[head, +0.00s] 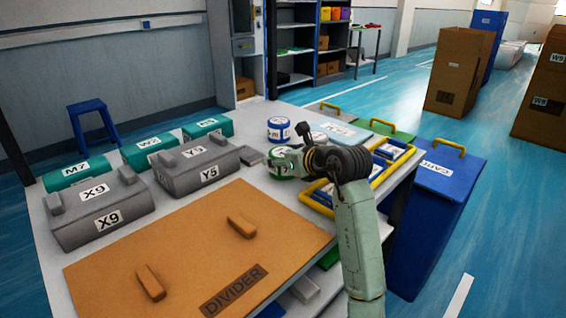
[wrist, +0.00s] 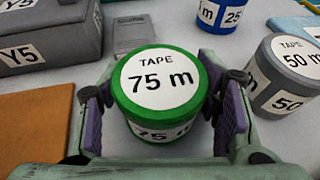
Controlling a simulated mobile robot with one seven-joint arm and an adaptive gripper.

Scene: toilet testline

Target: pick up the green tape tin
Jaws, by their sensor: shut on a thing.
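The green tape tin (wrist: 157,85) is a round green can with a white lid label reading "TAPE 75 m". It stands upright on the white table between the two purple-padded fingers of my gripper (wrist: 165,115), which is shut on it. In the head view the green tin (head: 285,163) shows partly, with my gripper (head: 270,160) and wrist covering much of it.
A grey tape tin (wrist: 285,75) marked 50 m stands close on the right. A blue tin (head: 278,129) marked 25 stands behind. Grey box Y5 (head: 200,166) and the orange divider board (head: 200,245) lie to the left. Yellow-handled frames (head: 380,175) are on the right.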

